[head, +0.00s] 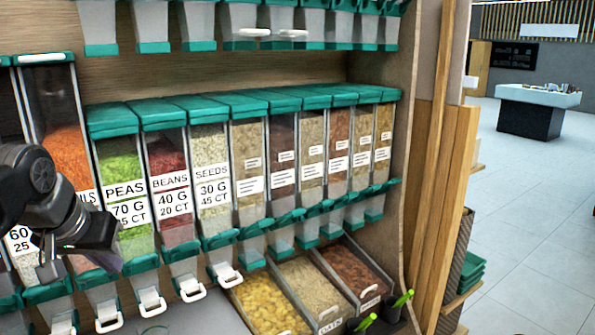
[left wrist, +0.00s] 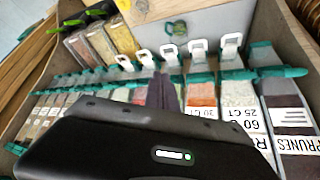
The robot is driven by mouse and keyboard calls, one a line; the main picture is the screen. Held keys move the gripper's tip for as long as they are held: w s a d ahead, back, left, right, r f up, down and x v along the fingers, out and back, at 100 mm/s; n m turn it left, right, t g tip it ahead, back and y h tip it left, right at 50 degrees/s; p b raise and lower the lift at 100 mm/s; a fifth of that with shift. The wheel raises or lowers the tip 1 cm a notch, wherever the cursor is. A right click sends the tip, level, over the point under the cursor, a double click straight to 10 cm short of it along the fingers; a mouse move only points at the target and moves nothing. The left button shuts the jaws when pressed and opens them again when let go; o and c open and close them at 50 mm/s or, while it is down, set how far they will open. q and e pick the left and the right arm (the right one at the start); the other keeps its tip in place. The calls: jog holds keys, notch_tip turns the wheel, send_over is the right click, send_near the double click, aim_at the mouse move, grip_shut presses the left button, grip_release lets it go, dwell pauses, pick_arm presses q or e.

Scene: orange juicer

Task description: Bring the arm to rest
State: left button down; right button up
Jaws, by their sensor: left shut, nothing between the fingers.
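My left arm comes in from the left edge of the head view. Its dark left gripper (head: 106,260) is in front of the lower part of the bulk-food dispensers, near the peas dispenser (head: 122,170). In the left wrist view the fingers of the left gripper (left wrist: 162,92) are together with nothing held, pointing towards the dispensers' spouts. The dark wrist body fills the bottom of that view. My right gripper is in neither view.
Dispensers with green lids, such as beans (head: 168,165) and seeds (head: 210,165), line the wooden shelf. White-handled spouts (head: 188,287) jut out below. Open bins, including yellow pasta (head: 268,304), stand lower right. Beyond the wooden side panel (head: 436,160) is open tiled floor (head: 530,230).

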pick_arm(q)
jog(key=w+d+f+t+h, duration=0.2)
jog(key=w+d+f, duration=0.4)
jog(key=w+f, duration=0.35)
jog(key=d+f+g+h, duration=0.1)
jog(key=d+f, duration=0.4)
jog(key=f, duration=0.7)
jog(key=d+f+h, duration=0.1)
jog(key=d+f, duration=0.3)
jog(key=f, duration=0.7)
jog(key=s+d+f+g, duration=0.1)
jog(key=s+d+f, duration=0.2)
jog(key=s+f, duration=0.4)
jog(key=s+d+f+g, duration=0.1)
jog(key=s+d+f, duration=0.3)
jog(key=f, duration=0.5)
jog(key=s+d+f+g, duration=0.2)
jog(key=s+f, duration=0.3)
jog(key=s, duration=0.4)
jog(key=s+d+f+g, duration=0.3)
jog(key=s+f, duration=0.2)
jog(key=s, duration=0.5)
jog(key=shift+f+h, duration=0.25)
jog(key=shift+h, duration=0.05)
